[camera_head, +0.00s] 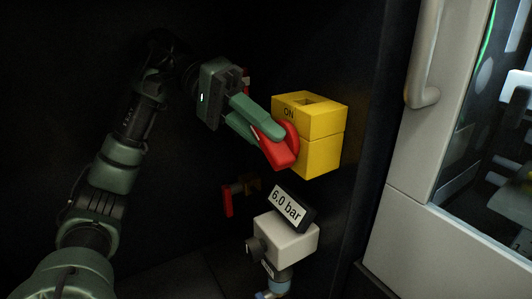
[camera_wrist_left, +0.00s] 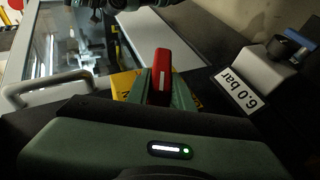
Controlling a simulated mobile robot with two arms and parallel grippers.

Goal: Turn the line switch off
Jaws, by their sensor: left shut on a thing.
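The line switch is a yellow box (camera_head: 321,143) with a red rotary handle (camera_head: 281,152) on its front, mounted on a dark panel. The word ON shows on the upper part of the box. The red handle slants down and to the left. My left gripper (camera_head: 268,128) is shut on the red handle, with its green fingers on either side of it. In the left wrist view the red handle (camera_wrist_left: 161,76) stands between the green fingers, and the yellow box (camera_wrist_left: 124,84) is partly hidden behind them. My right gripper is not in view.
Below the switch is a grey regulator (camera_head: 286,240) with a display (camera_head: 287,205) reading 6.0 bar. A small red lever (camera_head: 227,201) is to its left. A machine door with a pale handle (camera_head: 425,55) and a window stands at the right.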

